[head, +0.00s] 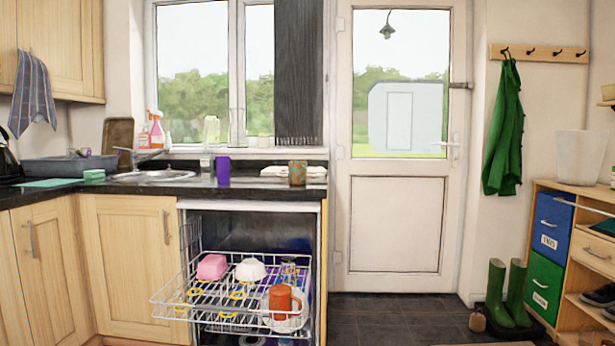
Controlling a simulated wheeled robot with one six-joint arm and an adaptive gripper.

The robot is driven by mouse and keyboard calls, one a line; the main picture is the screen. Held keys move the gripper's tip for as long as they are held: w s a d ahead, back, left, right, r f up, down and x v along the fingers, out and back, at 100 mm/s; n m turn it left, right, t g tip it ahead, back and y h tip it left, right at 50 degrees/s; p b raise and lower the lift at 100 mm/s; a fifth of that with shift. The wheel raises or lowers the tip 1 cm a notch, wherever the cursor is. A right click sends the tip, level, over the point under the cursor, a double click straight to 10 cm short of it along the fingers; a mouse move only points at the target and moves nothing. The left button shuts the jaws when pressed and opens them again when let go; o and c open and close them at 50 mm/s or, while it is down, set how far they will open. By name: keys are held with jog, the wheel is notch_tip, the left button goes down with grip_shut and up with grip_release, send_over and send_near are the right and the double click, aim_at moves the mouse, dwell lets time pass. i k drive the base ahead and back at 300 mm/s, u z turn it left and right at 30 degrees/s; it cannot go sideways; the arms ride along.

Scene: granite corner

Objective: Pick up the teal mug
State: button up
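No plainly teal mug shows in the head view. A mug-like vessel (298,173) with a mottled brown and green-grey surface stands upright near the right end of the dark counter (255,190); I cannot tell whether it is the teal mug. A purple cup (222,170) stands on the counter further left, beside the sink. An orange mug (281,302) sits in the pulled-out dishwasher rack (170,300). My gripper is not in view.
The rack juts out below the counter and also holds a pink bowl (212,267) and a white bowl (250,269). A folded white cloth (272,171) lies beside the mottled vessel. A sink (150,176) is left. Boots (505,295) and a shelf unit (570,260) stand right.

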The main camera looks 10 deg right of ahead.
aim_at(297, 170)
jog(key=z, duration=0.95)
jog(key=i, duration=3.7)
jog(key=u, duration=3)
